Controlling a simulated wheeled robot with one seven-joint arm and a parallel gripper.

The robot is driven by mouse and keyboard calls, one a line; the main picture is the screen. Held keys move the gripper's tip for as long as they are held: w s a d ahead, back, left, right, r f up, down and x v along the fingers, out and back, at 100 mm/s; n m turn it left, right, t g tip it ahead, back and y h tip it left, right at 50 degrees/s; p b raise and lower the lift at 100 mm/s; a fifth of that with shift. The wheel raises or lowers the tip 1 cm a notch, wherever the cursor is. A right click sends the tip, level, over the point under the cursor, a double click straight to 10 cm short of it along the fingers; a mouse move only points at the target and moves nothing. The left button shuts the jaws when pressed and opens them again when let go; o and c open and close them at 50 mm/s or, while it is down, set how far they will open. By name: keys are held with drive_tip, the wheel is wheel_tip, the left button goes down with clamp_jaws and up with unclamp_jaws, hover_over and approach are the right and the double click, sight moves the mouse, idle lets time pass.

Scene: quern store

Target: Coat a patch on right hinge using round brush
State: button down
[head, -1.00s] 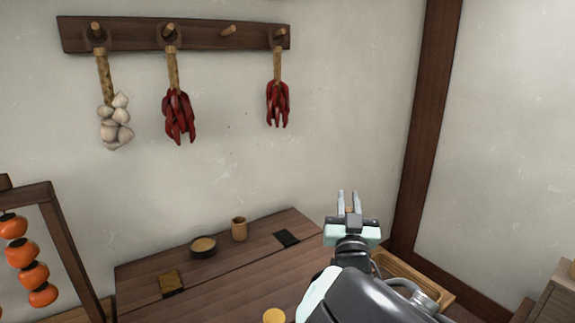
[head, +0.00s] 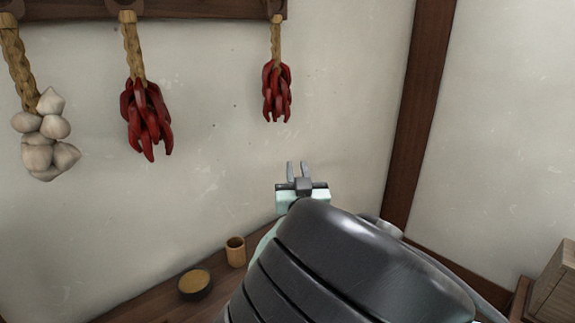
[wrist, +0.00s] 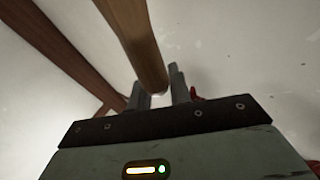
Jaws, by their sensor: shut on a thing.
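My gripper (head: 297,168) is raised in front of the pale wall, above the table's back right. In the wrist view my gripper (wrist: 160,85) is shut on a brown wooden rod (wrist: 132,35), which looks like the round brush's handle. The rod runs up out of the top of that view, so its bristle end is not seen. In the head view the rod cannot be made out between the fingers. I cannot make out the right hinge in either view.
A dark wooden table (head: 135,307) bears a shallow bowl (head: 195,284) and a small cup (head: 236,251). Garlic (head: 45,135) and red chilli bunches (head: 147,118) (head: 277,92) hang from a peg board (head: 205,8). A dark post (head: 405,120) stands right. A wooden box (head: 555,285) is lower right.

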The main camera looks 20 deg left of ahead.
drive_tip(key=shift+f+b, duration=0.8)
drive_tip(key=shift+f, duration=2.15)
drive_tip(key=shift+f+b, duration=0.9)
drive_tip(key=shift+f, duration=0.05)
drive_tip(key=shift+s+a+b, duration=1.3)
drive_tip(key=shift+s+a, duration=0.3)
drive_tip(key=shift+s, duration=1.2)
drive_tip(key=shift+w+d+f+b, duration=0.1)
drive_tip(key=shift+w+d+b, duration=1.4)
drive_tip(key=shift+w+d, duration=0.85)
